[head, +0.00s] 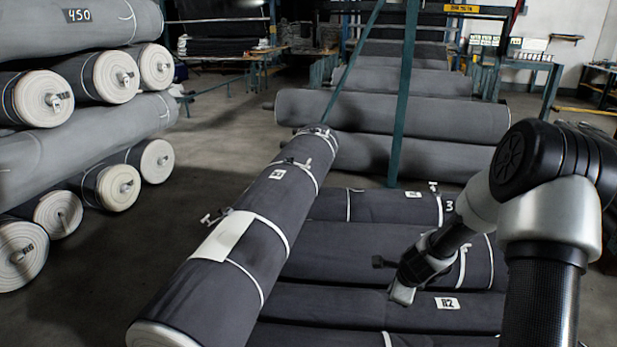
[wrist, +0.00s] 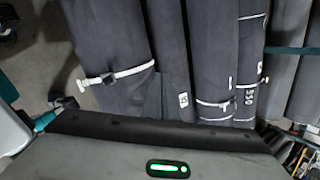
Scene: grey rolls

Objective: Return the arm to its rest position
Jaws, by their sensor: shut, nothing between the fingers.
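My arm comes in from the right in the head view and bends down to the left. My gripper (head: 402,294) hangs over the dark grey rolls in the lower middle, pointing down, its fingers small and shut with nothing between them. I cannot tell whether it touches the roll tagged 112 (head: 395,308) below it.
A long strapped roll (head: 225,270) lies at a slant left of my gripper. Stacked rolls (head: 60,150) stand at the left. More rolls (head: 400,115) lie behind. A green post (head: 403,100) rises in the middle. Bare floor (head: 215,150) shows between the stacks.

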